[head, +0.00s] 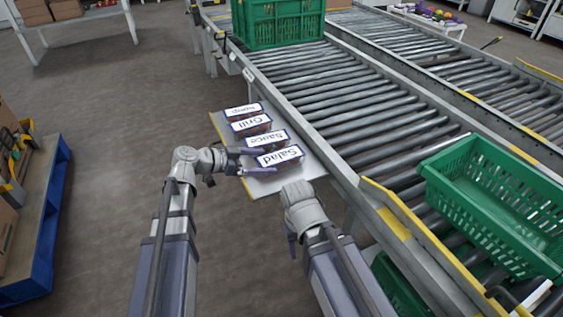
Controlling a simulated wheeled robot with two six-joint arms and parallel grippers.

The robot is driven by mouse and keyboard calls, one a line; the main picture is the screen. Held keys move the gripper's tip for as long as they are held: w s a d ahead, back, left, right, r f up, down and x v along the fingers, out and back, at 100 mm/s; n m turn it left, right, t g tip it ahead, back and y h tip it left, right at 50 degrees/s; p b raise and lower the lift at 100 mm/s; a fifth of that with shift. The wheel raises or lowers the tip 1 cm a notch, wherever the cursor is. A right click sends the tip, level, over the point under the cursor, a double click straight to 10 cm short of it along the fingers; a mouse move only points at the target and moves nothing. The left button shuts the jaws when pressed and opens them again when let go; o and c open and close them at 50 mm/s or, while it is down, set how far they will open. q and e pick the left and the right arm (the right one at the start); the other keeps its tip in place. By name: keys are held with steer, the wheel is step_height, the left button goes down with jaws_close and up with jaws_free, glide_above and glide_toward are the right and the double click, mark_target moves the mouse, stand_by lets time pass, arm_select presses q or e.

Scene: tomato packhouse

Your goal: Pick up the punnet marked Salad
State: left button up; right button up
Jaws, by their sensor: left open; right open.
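The punnet marked Salad (280,156) is the nearest in a row of labelled punnets on a pale side shelf beside the conveyor. It is dark, with a white label edged in blue on top. My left gripper (258,161) is open at the left end of this punnet, one finger towards the Sauce punnet and one on the near side. I cannot tell whether the fingers touch it. My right gripper (292,243) is below the shelf's near edge, open, mostly hidden by its own wrist.
The Sauce punnet (266,140) lies close behind Salad, then the Grill punnet (251,125) and another punnet (243,110) with an unclear label. The shelf (312,168) adjoins the roller conveyor (340,110). Green crates stand on it at the back (280,22) and right (490,205).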

mark_target(280, 160)
arm_select(q)
steer(key=shift+x, duration=0.95)
steer(key=b+x, duration=0.1)
steer(key=x, duration=0.1)
steer(key=b+x, duration=0.1)
steer(key=x, duration=0.1)
steer(key=shift+w+f, duration=0.25)
steer(key=shift+w, duration=0.1)
steer(key=shift+w+d+b, duration=0.15)
steer(key=shift+d+b, duration=0.15)
steer(key=shift+d, duration=0.05)
steer(key=shift+c, duration=0.4)
steer(key=c, duration=1.3)
